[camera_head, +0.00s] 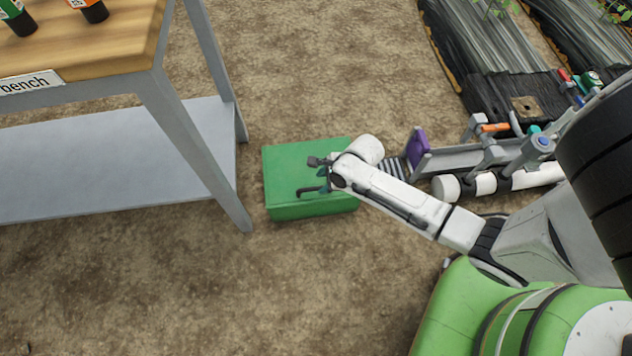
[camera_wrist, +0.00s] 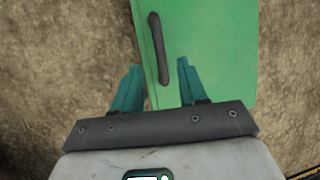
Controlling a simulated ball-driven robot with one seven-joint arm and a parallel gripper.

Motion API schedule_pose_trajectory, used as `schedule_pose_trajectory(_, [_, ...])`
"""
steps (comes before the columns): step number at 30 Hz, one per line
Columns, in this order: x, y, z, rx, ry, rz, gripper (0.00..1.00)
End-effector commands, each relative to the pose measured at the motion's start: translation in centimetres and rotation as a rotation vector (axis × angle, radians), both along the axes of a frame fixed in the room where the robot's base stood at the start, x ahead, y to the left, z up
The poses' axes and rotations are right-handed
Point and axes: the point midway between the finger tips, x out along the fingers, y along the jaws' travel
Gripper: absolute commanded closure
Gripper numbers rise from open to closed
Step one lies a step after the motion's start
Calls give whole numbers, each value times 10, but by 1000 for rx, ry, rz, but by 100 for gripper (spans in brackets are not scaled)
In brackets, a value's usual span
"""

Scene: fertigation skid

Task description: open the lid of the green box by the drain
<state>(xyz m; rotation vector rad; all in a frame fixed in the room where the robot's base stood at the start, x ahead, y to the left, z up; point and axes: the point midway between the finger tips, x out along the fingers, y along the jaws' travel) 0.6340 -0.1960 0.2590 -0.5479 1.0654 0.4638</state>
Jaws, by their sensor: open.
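The green box (camera_head: 310,211) stands on the soil between the bench and the pipework, with its lid (camera_head: 290,160) lying closed on top. In the wrist view the green lid (camera_wrist: 215,45) fills the upper middle, and a dark bar handle (camera_wrist: 158,48) runs along its left side. The handle also shows in the head view (camera_head: 308,191). My gripper (camera_head: 322,174) is over the box. In the wrist view my gripper (camera_wrist: 158,82) is open, its two teal fingers on either side of the handle's near end. Whether they touch the handle or lid I cannot tell.
A wooden-topped bench (camera_head: 110,50) with grey legs stands to the left, one leg (camera_head: 195,150) close to the box. Pipework with a white pipe (camera_head: 490,185) and a purple part (camera_head: 418,148) lies right of the box. Open soil (camera_head: 270,290) lies in front.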

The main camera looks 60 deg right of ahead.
Motion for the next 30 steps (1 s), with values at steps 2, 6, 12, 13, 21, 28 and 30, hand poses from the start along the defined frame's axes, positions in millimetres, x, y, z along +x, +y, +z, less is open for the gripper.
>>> schedule_pose_trajectory(2, [6,2,-19,0,2,3,58])
schedule_pose_trajectory(6, [14,4,-36,-1,2,4,58])
schedule_pose_trajectory(12, [21,5,-48,-1,1,2,58])
schedule_pose_trajectory(13, [21,5,-49,-1,1,2,58])
schedule_pose_trajectory(21, [22,5,-49,0,0,0,58])
schedule_pose_trajectory(28, [22,5,-49,0,1,0,74])
schedule_pose_trajectory(30, [22,5,-49,0,1,1,81])
